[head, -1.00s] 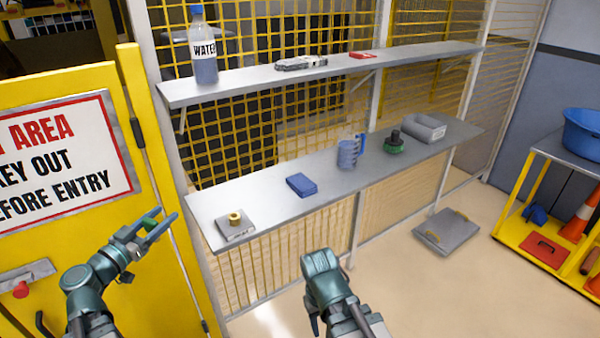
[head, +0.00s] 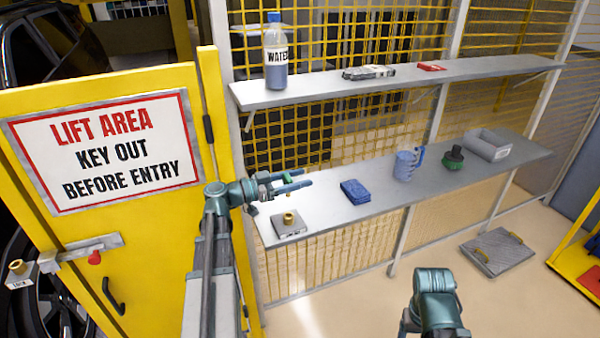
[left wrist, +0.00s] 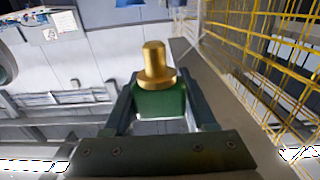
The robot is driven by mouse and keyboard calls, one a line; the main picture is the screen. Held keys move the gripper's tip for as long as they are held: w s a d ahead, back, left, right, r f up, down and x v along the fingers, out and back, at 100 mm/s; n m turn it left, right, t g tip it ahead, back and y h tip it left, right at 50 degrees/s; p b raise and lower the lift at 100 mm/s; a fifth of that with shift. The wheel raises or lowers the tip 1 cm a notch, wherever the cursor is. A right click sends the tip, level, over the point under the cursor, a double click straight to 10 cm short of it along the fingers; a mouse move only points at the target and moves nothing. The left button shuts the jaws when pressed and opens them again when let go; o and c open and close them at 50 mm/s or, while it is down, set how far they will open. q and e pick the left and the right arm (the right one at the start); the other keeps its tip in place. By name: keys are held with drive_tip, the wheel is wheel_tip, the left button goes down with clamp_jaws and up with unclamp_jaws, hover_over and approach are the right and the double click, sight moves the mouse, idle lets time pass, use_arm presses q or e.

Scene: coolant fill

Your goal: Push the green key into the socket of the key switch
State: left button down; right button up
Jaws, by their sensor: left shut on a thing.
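My left gripper (head: 296,183) is shut on the green key (left wrist: 158,103), which fills the space between its fingers in the left wrist view. The key has a green body and a brass tip that points away from the wrist. In the head view the fingers mostly hide the key. A flat grey block with a brass round socket (head: 289,221) sits at the left end of the lower shelf, below and apart from the gripper. A similar small labelled block with a brass top (head: 18,272) is at the far left by the gate. My right gripper's jaws do not show.
The lower shelf (head: 330,215) also bears a blue cloth, a blue jug, a dark green-based item and a grey bin.

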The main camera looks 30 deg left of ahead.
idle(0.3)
use_arm(q)
wheel_tip(320, 180, down, 6)
drive_tip(key=b, duration=0.6)
drive_tip(key=shift+f+b, duration=1.4)
idle(1.3)
drive_tip(key=shift+r, duration=0.2)
drive_tip(key=shift+r+p, duration=1)
drive_tip(key=shift+p, duration=0.2)
drive_tip(key=shift+f+b, duration=1.15)
drive_tip(key=shift+f, duration=0.05)
idle(0.6)
drive_tip(key=shift+c, duration=0.6)
unclamp_jaws()
